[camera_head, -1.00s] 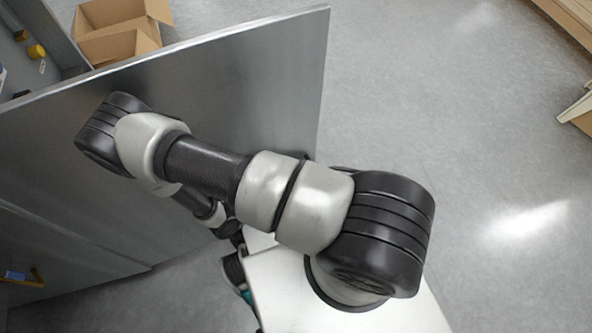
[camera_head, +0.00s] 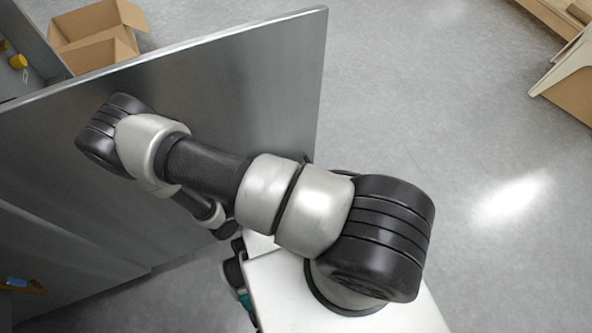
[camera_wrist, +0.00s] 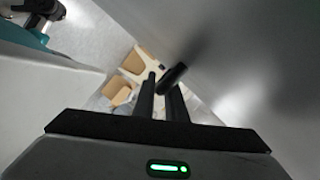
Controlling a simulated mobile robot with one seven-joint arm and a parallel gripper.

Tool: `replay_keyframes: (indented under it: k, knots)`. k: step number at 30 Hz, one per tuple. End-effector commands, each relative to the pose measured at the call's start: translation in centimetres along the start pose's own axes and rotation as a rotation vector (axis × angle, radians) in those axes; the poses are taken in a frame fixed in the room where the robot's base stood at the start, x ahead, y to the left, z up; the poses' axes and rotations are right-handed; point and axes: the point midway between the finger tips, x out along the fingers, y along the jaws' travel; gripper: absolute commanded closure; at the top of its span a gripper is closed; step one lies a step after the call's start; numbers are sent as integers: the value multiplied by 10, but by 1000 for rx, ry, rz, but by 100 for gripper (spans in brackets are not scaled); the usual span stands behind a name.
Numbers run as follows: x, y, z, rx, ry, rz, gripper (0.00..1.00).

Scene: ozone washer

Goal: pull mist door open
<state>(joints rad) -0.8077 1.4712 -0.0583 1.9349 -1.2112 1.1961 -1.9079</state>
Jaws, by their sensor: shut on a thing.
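The mist door (camera_head: 270,85) is a large flat grey metal panel in the head view. It stands swung out from the cabinet, its top edge running from the left to the upper middle. My arm reaches along its near face. In the wrist view the door (camera_wrist: 225,45) fills the upper right, and a dark bar handle (camera_wrist: 174,74) sticks out from it. My gripper (camera_wrist: 161,92) is shut on this handle, with a dark finger on either side. In the head view my arm hides the handle and my fingers.
An open cardboard box (camera_head: 98,42) sits on the floor behind the door. The cabinet interior (camera_head: 25,60) with small yellow items shows at upper left. The grey floor (camera_head: 450,150) right of the door is clear.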

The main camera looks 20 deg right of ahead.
Motion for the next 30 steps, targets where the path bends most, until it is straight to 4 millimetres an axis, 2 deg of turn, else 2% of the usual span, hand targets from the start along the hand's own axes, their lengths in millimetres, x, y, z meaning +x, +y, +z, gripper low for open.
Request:
replay_keyframes:
  k: [5,6,7,15,19,23,30]
  knots:
    - [-2,2,3,5,-8,8,100]
    - [-2,2,3,5,-8,8,87]
    - [-2,2,3,5,-8,8,82]
    - [-1,1,1,2,-3,3,82]
    - [-7,0,1,2,-4,2,82]
    - [-27,-1,1,2,-6,3,82]
    - [-85,-1,1,3,-8,4,82]
